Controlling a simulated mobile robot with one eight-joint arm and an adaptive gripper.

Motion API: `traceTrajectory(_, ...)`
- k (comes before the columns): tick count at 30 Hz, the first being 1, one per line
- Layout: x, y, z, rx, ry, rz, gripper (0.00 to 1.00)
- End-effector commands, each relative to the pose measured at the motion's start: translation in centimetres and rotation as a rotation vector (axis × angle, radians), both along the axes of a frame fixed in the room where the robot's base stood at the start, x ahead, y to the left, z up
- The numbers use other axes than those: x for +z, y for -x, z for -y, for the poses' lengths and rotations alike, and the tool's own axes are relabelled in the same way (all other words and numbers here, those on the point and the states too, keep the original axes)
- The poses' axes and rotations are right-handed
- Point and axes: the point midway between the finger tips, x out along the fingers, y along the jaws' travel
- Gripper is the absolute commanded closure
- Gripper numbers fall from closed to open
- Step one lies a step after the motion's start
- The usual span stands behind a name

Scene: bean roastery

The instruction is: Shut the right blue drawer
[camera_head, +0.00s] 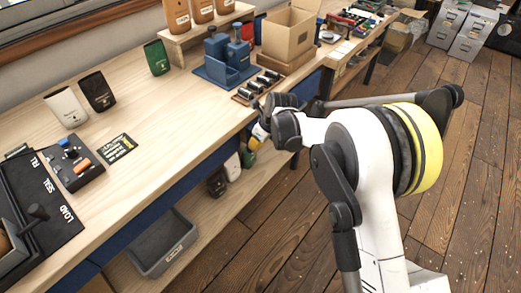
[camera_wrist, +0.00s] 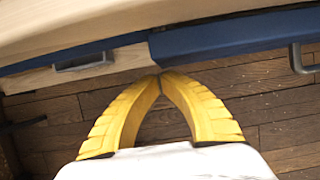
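The right blue drawer (camera_wrist: 230,36) shows in the wrist view as a thick blue front below the pale bench top, with a grey bar handle (camera_wrist: 297,58) at far right. It juts out past the thinner blue strip on its left. In the head view a blue part of it (camera_head: 308,89) shows beyond my arm; the rest is hidden. My gripper (camera_wrist: 160,75) has its two yellow fingers meeting at the tips, with nothing seen between them. The tips are near the drawer front's left end; I cannot tell whether they touch it. In the head view my gripper (camera_head: 258,135) is beside the bench's front edge.
The bench top (camera_head: 150,130) carries pouches, a blue press (camera_head: 222,62), a cardboard box (camera_head: 288,35) and a black tray (camera_head: 40,205). A grey bin (camera_head: 163,243) sits on the shelf below. The wooden floor (camera_head: 470,190) is open to the right.

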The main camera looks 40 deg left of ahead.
Motion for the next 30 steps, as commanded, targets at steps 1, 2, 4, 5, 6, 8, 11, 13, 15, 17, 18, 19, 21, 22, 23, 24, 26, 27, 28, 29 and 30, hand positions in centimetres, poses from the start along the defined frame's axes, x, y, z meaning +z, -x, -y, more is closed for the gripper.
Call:
traceTrajectory(1, 0.0, 0.0, 0.0, 0.000, 0.000, 0.000, 1.00)
traceTrajectory(2, 0.0, 0.0, -0.1, 0.000, 0.000, 0.000, 1.00)
traceTrajectory(4, 0.1, 0.0, 0.0, 0.000, 0.000, 0.000, 1.00)
traceTrajectory(5, 0.1, 0.0, 0.0, 0.000, 0.000, 0.000, 1.00)
traceTrajectory(6, 0.1, 0.0, 0.0, 0.000, 0.000, 0.000, 1.00)
traceTrajectory(8, 0.1, 0.0, 0.0, 0.000, 0.000, 0.000, 1.00)
traceTrajectory(11, 0.1, -0.1, -0.5, 0.000, 0.000, 0.000, 1.00)
traceTrajectory(13, 0.1, -0.1, -1.4, 0.000, 0.000, -0.001, 1.00)
traceTrajectory(15, 0.1, -0.2, -2.4, 0.001, 0.000, -0.001, 1.00)
traceTrajectory(17, 0.1, -0.2, -3.0, 0.001, 0.000, -0.001, 1.00)
traceTrajectory(18, 0.1, -0.2, -3.0, 0.001, 0.000, -0.001, 1.00)
traceTrajectory(19, 0.0, -0.2, -3.0, 0.000, 0.000, -0.001, 1.00)
traceTrajectory(21, 0.0, -0.2, -3.0, 0.000, 0.000, -0.001, 1.00)
traceTrajectory(22, 0.0, -0.2, -3.0, 0.000, 0.000, -0.001, 1.00)
traceTrajectory(23, 0.0, -0.2, -3.0, 0.000, 0.000, 0.000, 1.00)
traceTrajectory(24, 0.0, -0.2, -3.0, 0.000, 0.000, 0.000, 1.00)
traceTrajectory(26, 0.0, -0.3, -2.9, 0.000, 0.000, 0.000, 1.00)
traceTrajectory(27, 0.0, -0.3, -2.8, -0.001, 0.000, 0.000, 1.00)
traceTrajectory(28, 0.0, -0.5, -2.6, -0.001, 0.000, 0.000, 1.00)
traceTrajectory(29, 0.0, -0.7, -2.4, -0.002, 0.000, -0.001, 1.00)
traceTrajectory(30, 0.0, -1.0, -1.9, -0.003, 0.000, 0.000, 1.00)
